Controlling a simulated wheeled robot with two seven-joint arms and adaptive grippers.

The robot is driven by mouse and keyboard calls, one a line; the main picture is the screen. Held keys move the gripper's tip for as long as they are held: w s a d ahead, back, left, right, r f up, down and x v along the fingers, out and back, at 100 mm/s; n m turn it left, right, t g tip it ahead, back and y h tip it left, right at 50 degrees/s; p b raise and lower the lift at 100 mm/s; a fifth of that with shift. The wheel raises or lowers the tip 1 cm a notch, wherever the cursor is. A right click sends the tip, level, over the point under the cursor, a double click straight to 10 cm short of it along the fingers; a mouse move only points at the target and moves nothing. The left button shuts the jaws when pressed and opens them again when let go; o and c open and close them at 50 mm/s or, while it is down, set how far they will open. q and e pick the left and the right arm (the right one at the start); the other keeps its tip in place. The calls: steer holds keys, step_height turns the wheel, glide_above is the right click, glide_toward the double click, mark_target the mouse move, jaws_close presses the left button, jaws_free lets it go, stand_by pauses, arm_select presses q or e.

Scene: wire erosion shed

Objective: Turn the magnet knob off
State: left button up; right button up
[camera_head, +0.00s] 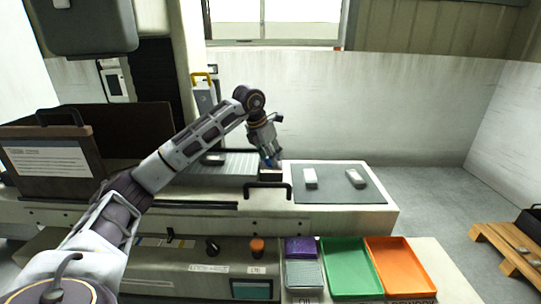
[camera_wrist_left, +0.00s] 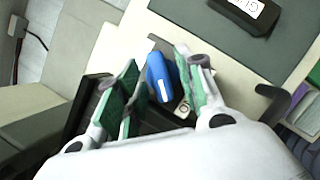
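The blue knob (camera_wrist_left: 160,77), which I take to be the magnet knob, lies between the fingers of my left gripper (camera_wrist_left: 158,70) in the left wrist view. The green-padded fingers stand apart on either side of it, with a gap showing at least on the right. Whether a pad touches it is unclear. In the head view my left gripper (camera_head: 270,160) points down over a dark block (camera_head: 271,175) at the right end of the grey ribbed plate (camera_head: 235,166). The knob is mostly hidden there. My right gripper is not in view.
A dark mat (camera_head: 330,192) with two small blocks lies right of the gripper. A black handle (camera_head: 268,185) stands in front. A black knob (camera_head: 212,247) and an orange knob (camera_head: 257,248) sit lower down, beside green (camera_head: 347,291) and orange (camera_head: 425,288) trays.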

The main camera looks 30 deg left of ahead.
arm_select(q)
jaws_close()
